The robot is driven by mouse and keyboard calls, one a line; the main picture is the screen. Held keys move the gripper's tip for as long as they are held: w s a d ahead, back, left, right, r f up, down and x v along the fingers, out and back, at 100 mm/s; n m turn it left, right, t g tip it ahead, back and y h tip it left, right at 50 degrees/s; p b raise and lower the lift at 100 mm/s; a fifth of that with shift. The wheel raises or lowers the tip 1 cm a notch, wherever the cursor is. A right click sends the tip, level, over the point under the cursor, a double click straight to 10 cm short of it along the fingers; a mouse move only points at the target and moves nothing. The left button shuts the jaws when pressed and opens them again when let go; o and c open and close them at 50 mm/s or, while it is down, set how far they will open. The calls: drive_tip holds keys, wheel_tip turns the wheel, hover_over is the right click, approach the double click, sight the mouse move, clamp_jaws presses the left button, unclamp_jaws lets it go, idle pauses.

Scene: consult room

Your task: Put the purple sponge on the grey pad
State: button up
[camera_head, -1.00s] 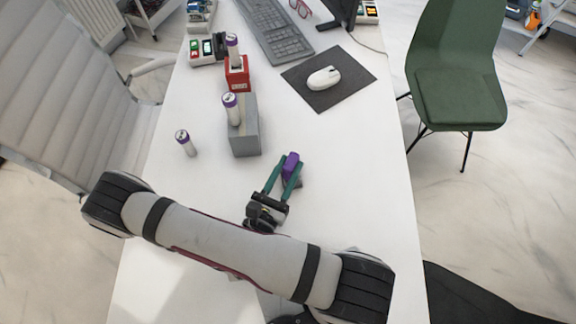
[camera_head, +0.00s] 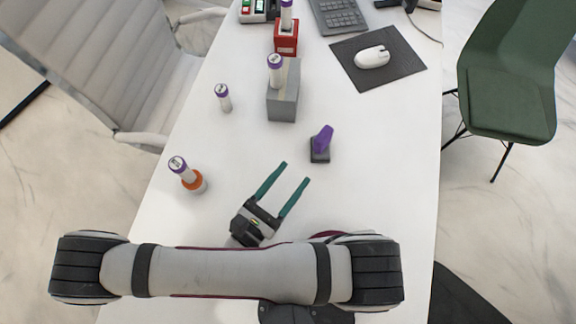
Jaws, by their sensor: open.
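The purple sponge (camera_head: 322,138) rests on the small dark grey pad (camera_head: 319,155), right of the middle of the white table. It looks tilted, leaning to the right at its top, and covers much of the pad. My gripper (camera_head: 296,172) is open and empty, with its two green fingers apart. Its fingertips are near the table, to the lower left of the pad and clear of the sponge.
A grey block (camera_head: 283,103) with a purple-capped tube stands behind. A mouse (camera_head: 372,57) lies on a dark mat. The table right of the gripper is clear.

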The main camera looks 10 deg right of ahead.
drive_tip(key=shift+s+a+r+m+g, duration=0.1)
drive_tip(key=shift+s+r+m+g, duration=0.1)
drive_tip(key=shift+s+m+g, duration=0.15)
drive_tip(key=s+d+r+m+g+y, duration=0.1)
drive_tip(key=r+m+g+y, duration=0.5)
drive_tip(key=m, duration=1)
drive_tip(key=s+d+r+m+g+y, duration=0.2)
drive_tip(key=s+r+m+g+y, duration=0.2)
drive_tip(key=m, duration=1.2)
wheel_tip(320, 180, up, 6)
drive_tip(key=g+y, duration=0.2)
drive_tip(key=y, duration=0.2)
drive_tip(key=shift+s+r+y, duration=0.2)
drive_tip(key=shift+s+y, duration=0.1)
drive_tip(key=shift+s, duration=0.05)
